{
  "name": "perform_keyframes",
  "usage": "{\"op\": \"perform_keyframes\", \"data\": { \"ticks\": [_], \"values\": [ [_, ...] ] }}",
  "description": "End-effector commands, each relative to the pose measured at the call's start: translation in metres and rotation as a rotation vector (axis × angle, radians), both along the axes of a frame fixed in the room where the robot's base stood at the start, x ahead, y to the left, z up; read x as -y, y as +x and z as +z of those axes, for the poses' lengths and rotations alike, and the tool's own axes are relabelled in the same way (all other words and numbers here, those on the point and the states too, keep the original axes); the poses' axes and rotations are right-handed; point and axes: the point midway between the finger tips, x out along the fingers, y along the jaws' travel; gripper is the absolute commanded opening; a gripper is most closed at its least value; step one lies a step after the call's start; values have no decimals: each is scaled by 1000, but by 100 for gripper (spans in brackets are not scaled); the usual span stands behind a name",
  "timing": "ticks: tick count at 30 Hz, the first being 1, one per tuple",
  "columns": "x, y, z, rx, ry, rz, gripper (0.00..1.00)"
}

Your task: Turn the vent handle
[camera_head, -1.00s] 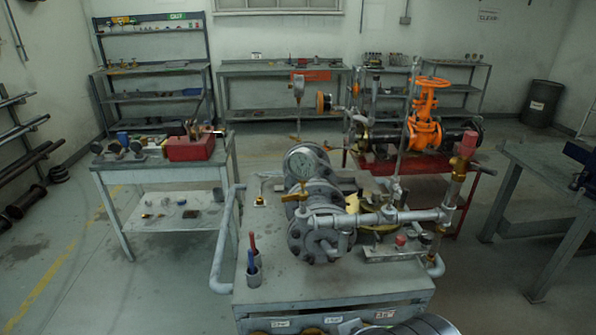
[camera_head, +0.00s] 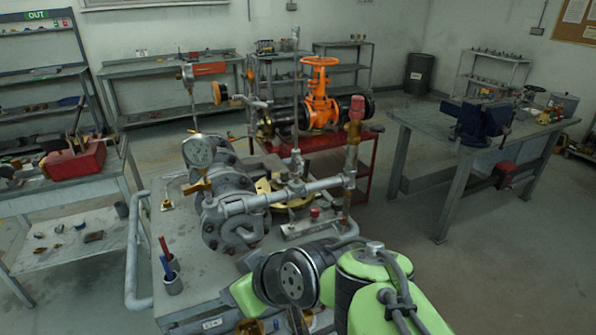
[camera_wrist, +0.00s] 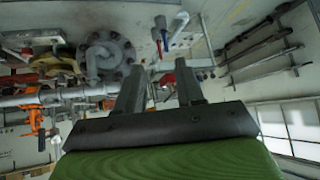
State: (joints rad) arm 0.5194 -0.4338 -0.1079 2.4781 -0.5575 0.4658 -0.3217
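The grey flanged pipe assembly (camera_head: 235,222) with its round gauge (camera_head: 199,151) stands on the bench. A small brass handle (camera_head: 199,187) sits just below the gauge. A thin upright stem with a crosspiece (camera_head: 296,163) rises from the pipe further right. I cannot tell for certain which of these is the vent handle. In the wrist view the assembly's flange (camera_wrist: 108,55) shows tilted, beyond the fingers. My gripper (camera_wrist: 160,68) is open and empty, with a clear gap between its two fingers, apart from the assembly. The fingers are not clearly seen in the head view.
My green and black arm covers the bench's front right. A cup with red and blue tools (camera_head: 171,284) stands at the bench's left. A red-topped vertical fitting (camera_head: 354,125) rises at the pipe's right end. An orange valve (camera_head: 319,100) stands behind. Floor is clear at right.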

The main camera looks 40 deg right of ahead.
Motion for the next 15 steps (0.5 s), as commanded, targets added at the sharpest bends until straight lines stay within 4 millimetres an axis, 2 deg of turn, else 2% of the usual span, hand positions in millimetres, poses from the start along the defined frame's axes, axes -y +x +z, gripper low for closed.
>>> {"op": "perform_keyframes", "data": {
  "ticks": [1, 2, 4, 6, 9, 12, 15],
  "values": [
    [24, 17, -9, 77, 31, -36, 37],
    [38, 26, -7, 138, 43, -52, 37],
    [79, 41, 3, 304, 60, -115, 37],
    [127, 43, 16, 472, 51, -208, 37],
    [189, 27, 37, 670, 10, -346, 37],
    [224, 8, 51, 784, -29, -438, 37],
    [235, 4, 58, 819, -44, -464, 37]
  ]
}}
